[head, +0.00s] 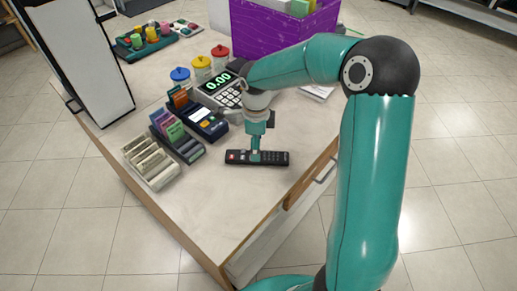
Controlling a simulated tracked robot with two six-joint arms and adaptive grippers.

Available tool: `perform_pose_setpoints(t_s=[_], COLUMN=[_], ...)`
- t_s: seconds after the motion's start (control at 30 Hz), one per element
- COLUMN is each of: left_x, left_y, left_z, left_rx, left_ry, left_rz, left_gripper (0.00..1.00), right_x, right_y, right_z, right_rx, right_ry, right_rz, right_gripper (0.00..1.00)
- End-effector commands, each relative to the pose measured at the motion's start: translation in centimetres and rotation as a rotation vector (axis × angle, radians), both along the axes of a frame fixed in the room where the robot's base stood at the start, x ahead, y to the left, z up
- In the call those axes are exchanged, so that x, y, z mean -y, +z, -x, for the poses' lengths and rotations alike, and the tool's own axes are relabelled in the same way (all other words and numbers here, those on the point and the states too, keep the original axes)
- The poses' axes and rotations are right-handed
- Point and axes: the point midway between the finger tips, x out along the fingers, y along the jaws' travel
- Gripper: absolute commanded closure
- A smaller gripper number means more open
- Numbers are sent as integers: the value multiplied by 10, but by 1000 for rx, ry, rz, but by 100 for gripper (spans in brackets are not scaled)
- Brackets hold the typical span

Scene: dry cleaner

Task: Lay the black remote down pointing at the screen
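The black remote (275,158) lies flat, on or just above the counter, near its front right edge. Its long side runs left to right, with a red button at the left end. My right gripper (255,156) points down at the remote's middle, with a finger in front of its near side. The far finger is hidden, so I cannot tell whether it grips. A tall white panel in a dark frame, apparently the screen (85,60), stands at the counter's left edge. The remote's left end points left, below the panel. My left gripper is out of view.
A card terminal (207,122), card rack (178,138) and banknote tray (150,162) stand left of the remote. Behind are a register with a green display (218,82), lidded jars (201,66) and a purple crate (265,30). The counter's front (215,205) is clear.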

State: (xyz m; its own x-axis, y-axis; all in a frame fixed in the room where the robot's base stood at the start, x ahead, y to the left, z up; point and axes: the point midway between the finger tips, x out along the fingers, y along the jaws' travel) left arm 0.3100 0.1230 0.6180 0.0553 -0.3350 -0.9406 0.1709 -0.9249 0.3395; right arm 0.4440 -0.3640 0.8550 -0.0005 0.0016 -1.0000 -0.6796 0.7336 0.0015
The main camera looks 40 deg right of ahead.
Motion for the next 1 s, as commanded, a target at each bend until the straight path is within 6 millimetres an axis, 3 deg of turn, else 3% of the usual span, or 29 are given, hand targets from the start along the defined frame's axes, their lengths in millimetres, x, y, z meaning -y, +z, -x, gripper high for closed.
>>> perform_pose_setpoints(t_s=[0.2, 0.4, 1.0], left_x=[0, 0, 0], left_y=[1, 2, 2], left_z=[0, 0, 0], left_rx=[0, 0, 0], left_ry=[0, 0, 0], left_rz=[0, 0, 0], left_gripper=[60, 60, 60], right_x=[0, 0, 0], right_y=[47, 72, 78], right_z=[-1, 0, 0], right_rx=[5, 2, 0], right_ry=[0, 2, 1], right_rz=[1, 1, 0], right_gripper=[28, 28, 28])
